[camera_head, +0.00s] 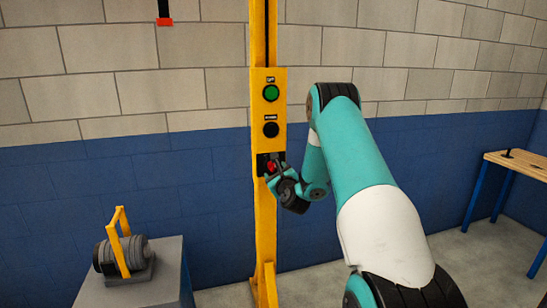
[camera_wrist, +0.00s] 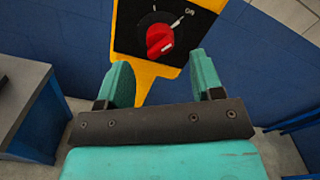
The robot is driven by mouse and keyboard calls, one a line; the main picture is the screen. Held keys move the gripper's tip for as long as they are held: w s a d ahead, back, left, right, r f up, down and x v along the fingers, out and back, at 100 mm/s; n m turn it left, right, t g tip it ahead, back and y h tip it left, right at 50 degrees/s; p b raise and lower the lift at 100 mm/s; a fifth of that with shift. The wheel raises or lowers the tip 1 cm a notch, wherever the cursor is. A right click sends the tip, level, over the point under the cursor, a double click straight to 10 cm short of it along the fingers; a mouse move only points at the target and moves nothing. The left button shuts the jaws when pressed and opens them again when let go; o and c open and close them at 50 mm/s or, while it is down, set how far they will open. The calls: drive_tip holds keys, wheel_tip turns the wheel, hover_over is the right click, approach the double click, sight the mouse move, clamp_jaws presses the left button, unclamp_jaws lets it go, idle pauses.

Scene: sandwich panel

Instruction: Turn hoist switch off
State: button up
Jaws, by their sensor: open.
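The hoist switch is a red rotary knob (camera_head: 270,167) on a black plate low on the yellow panel. In the wrist view the red knob (camera_wrist: 160,39) shows large, with white marks and a label reading like "ON" at its upper right. A pale mark on the knob lies toward its lower right. My gripper (camera_wrist: 162,68) is open, its two teal fingers apart on either side of the knob's line, with the knob just beyond the tips. In the head view my gripper (camera_head: 276,178) is close to the knob and partly hides the plate. I see no clear contact.
Above the switch are a green button (camera_head: 270,93) and a black button (camera_head: 271,130) on the yellow post (camera_head: 265,225). A grey cabinet (camera_head: 170,257) with a yellow-handled machine (camera_head: 123,252) stands left. A wooden table (camera_head: 520,162) is far right.

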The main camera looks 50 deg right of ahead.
sight(274, 169)
drive_tip(key=shift+p+x, duration=0.95)
drive_tip(key=shift+x, duration=1.4)
drive_tip(key=c, duration=0.9)
